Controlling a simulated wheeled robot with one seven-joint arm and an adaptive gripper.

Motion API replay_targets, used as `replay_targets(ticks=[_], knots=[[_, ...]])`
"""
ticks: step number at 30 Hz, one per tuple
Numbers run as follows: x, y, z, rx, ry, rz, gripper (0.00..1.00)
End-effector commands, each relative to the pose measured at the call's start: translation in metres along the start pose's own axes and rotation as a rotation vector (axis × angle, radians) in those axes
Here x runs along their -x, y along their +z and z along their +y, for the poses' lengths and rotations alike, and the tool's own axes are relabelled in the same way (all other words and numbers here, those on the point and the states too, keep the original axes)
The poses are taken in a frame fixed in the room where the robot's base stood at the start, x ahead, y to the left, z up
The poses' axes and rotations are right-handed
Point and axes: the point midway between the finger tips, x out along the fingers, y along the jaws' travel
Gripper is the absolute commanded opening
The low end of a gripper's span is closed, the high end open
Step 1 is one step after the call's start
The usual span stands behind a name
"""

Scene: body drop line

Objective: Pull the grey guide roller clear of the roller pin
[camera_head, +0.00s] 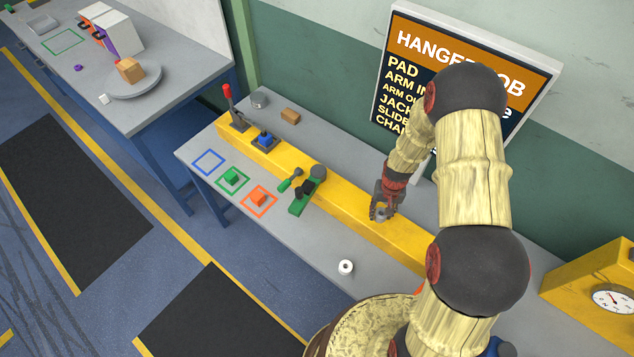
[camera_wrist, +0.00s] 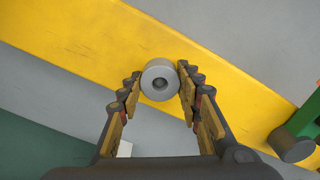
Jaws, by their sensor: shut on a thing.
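The grey guide roller (camera_wrist: 152,70) shows in the wrist view as a grey ring with a dark hole, over the yellow beam. My gripper (camera_wrist: 160,88) is shut on it, with one finger on each side of its rim. In the head view my gripper (camera_head: 381,210) points down at the yellow beam (camera_head: 340,196), and the roller is small between the fingers. I cannot make out the roller pin in either view, nor tell whether the roller is still around it.
A green clamp-like tool (camera_head: 300,205) stands left of my gripper on the beam's front side. A white ring (camera_head: 345,267) lies on the grey bench in front. A blue block (camera_head: 264,139) and red-knobbed lever (camera_head: 228,92) sit farther left. A sign (camera_head: 480,50) stands behind.

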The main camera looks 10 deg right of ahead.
Motion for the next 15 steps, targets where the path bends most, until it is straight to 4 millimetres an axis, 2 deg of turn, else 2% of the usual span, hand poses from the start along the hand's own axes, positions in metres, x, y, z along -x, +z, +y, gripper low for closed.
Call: replay_targets(ticks=[15], knots=[[0.0049,-0.0001,0.0,0.0,0.0,0.0,0.0]])
